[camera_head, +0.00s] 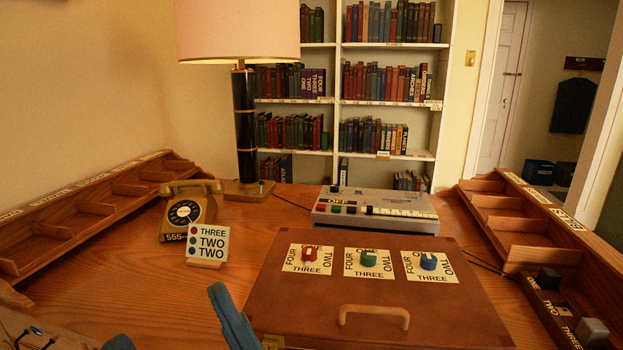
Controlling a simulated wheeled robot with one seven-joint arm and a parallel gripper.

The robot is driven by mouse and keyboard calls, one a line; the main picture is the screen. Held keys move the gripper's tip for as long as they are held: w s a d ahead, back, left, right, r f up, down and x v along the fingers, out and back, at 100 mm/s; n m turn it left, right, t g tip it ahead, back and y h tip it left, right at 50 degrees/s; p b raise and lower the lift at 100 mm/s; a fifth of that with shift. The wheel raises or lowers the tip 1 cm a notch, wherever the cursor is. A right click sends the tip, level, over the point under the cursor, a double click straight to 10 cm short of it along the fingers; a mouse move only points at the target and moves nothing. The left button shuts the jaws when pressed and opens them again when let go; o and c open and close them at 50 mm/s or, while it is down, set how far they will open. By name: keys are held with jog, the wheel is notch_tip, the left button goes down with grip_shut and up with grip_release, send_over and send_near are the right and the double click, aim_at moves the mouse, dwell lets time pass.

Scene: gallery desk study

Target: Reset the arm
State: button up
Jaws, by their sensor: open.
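A blue part (235,319) rises at the bottom edge, left of the wooden case, and looks like a piece of my own arm.
A grey button device (375,207) stands behind the case. A yellow telephone (188,211), a sign (207,244) and a lamp (246,130) are at left. Wooden trays line the left (90,205) and right (510,222). Bare desk (150,290) shows left of the case.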

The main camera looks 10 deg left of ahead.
jog(key=s+d+f+m+t+h+p, duration=0.15)
jog(key=d+f+m+t+h, duration=0.25)
jog(key=d+f+m+h, duration=0.45)
jog(key=s+d+f+m+t+h, duration=0.3)
jog(key=d+f+m+t+h, duration=0.15)
jog(key=d+m+h, duration=0.5)
jog(key=s+d+f+g+h, duration=0.3)
jog(key=s+d+g, duration=0.1)
jog(key=s+d, duration=0.3)
jog(key=s+d+f+g+h, duration=0.3)
jog(key=s+d+h, duration=0.1)
jog(key=s+d, duration=0.4)
jog(key=shift+s+f+n+g+p, duration=0.3)
jog(key=shift+f+g, duration=0.05)
